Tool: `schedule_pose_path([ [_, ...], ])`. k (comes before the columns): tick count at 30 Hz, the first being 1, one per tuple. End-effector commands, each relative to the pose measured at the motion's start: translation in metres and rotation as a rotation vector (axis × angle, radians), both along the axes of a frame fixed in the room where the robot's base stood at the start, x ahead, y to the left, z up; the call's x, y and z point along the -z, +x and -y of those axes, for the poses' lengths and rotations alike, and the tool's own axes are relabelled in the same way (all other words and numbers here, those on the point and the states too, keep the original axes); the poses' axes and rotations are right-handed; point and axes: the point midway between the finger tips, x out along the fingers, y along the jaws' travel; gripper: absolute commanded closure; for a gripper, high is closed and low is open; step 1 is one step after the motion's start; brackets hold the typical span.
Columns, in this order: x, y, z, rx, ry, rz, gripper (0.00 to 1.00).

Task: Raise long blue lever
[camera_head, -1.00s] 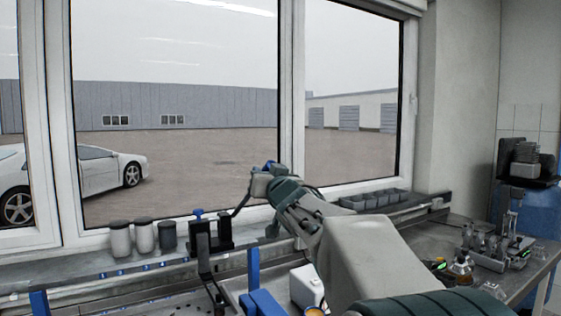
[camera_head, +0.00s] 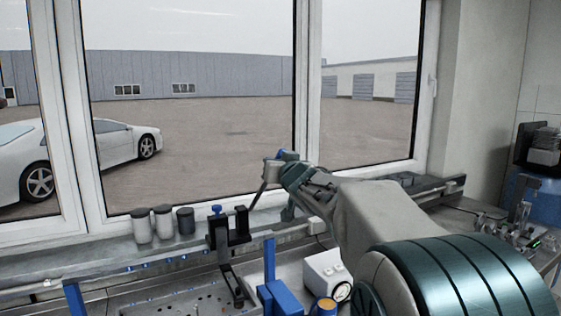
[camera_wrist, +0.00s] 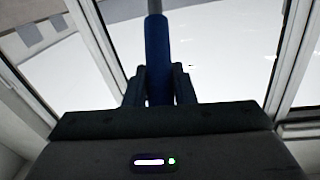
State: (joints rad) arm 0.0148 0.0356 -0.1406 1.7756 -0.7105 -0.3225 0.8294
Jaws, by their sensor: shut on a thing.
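The long blue lever shows in the wrist view as a blue grip (camera_wrist: 157,45) on a grey rod that runs out of the top of the picture. My gripper (camera_wrist: 160,85) is shut on this blue grip, with one dark finger on each side. In the head view a little of the blue end (camera_head: 287,154) shows at my gripper (camera_head: 280,168). The grey rod slants down and left from it towards a black bracket (camera_head: 224,236). The gripper's fingers and wrist hide part of the lever.
Several small canisters (camera_head: 163,221) stand left of the bracket along the window sill. A blue block and post (camera_head: 279,297) and a white box with a dial (camera_head: 325,271) stand nearer. A blue-handled black fixture sits at the bracket. The window is close behind.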

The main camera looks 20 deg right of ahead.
Motion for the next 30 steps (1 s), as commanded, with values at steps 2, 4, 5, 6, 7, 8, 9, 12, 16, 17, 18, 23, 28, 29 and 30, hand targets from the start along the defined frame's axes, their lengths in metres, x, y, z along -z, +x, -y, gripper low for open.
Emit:
schedule_pose_path([
  [2, 0.003, 0.0, 0.0, 0.002, -0.001, -0.007, 1.0],
  [4, 0.003, 0.0, 0.0, 0.002, -0.001, -0.007, 1.0],
  [5, 0.003, 0.0, 0.0, 0.002, -0.001, -0.007, 1.0],
  [6, 0.003, 0.0, 0.0, 0.002, -0.001, -0.007, 1.0],
  [7, 0.003, 0.0, 0.0, 0.002, -0.001, -0.007, 1.0],
  [8, 0.003, 0.0, 0.001, 0.002, -0.001, -0.007, 1.0],
  [9, 0.003, 0.0, 0.001, 0.002, -0.001, -0.007, 0.68],
  [12, 0.003, 0.0, 0.0, 0.001, -0.001, -0.005, 0.55],
  [16, 0.002, 0.0, 0.0, 0.002, -0.001, -0.003, 0.55],
  [17, 0.002, 0.0, 0.0, 0.002, -0.001, -0.003, 0.55],
  [18, 0.001, 0.0, 0.0, 0.001, -0.001, -0.003, 0.55],
  [23, 0.001, -0.006, 0.001, 0.001, -0.001, -0.001, 0.55],
  [28, 0.001, -0.029, 0.002, 0.001, 0.0, 0.001, 0.55],
  [29, 0.001, -0.035, 0.002, 0.001, 0.0, 0.001, 0.55],
  [30, 0.001, -0.042, 0.002, 0.001, -0.001, 0.001, 0.55],
])
